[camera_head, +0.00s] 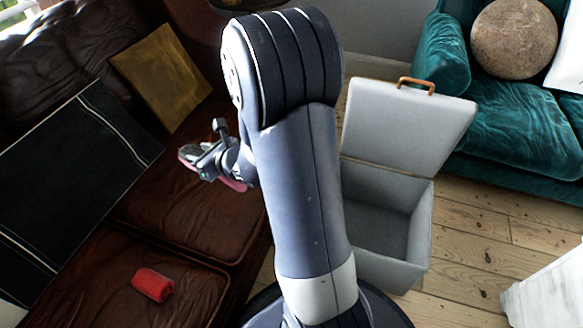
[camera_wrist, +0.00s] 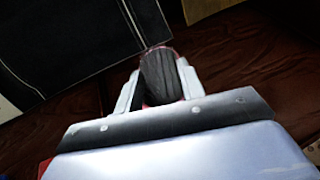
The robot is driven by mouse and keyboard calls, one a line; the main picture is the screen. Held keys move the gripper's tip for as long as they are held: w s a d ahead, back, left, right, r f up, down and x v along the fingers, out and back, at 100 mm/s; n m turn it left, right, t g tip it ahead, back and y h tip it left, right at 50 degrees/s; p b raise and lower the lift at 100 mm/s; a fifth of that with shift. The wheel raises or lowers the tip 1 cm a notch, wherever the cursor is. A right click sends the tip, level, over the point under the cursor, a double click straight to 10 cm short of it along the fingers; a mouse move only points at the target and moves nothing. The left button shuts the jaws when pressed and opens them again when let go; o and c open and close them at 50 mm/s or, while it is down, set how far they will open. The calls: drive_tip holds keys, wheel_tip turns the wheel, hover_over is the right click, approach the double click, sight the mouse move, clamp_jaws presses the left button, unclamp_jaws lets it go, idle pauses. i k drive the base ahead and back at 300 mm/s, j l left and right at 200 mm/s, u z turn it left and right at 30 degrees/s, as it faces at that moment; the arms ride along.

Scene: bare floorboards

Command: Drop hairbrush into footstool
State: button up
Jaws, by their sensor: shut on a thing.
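My gripper (camera_head: 212,155) is over the dark brown leather sofa (camera_head: 185,215), left of my arm. It is shut on the hairbrush (camera_head: 235,184), whose pink and dark parts show on both sides of the fingers. In the wrist view the hairbrush (camera_wrist: 160,76) sits between the two pale fingers, with its dark bristly part facing the camera. The footstool (camera_head: 395,235) is a light grey box on the floorboards, right of my arm. Its lid (camera_head: 408,125) with an orange-brown handle is raised, and its inside looks empty where visible. My arm hides its left side.
A red rolled item (camera_head: 153,284) lies on the sofa's front seat. A mustard cushion (camera_head: 165,78) and a black panel with white lines (camera_head: 75,185) rest on the sofa. A teal sofa (camera_head: 520,120) stands behind right; a white piece (camera_head: 545,285) is at front right.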

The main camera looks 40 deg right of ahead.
sight(373, 244)
drive_tip(key=z, duration=1.85)
drive_tip(key=l+z, duration=0.2)
drive_tip(key=l, duration=0.25)
drive_tip(key=i+l+z, duration=0.2)
drive_tip(key=l, duration=0.2)
drive_tip(key=i+l+z, duration=0.2)
drive_tip(key=l, duration=0.2)
drive_tip(key=k, duration=0.1)
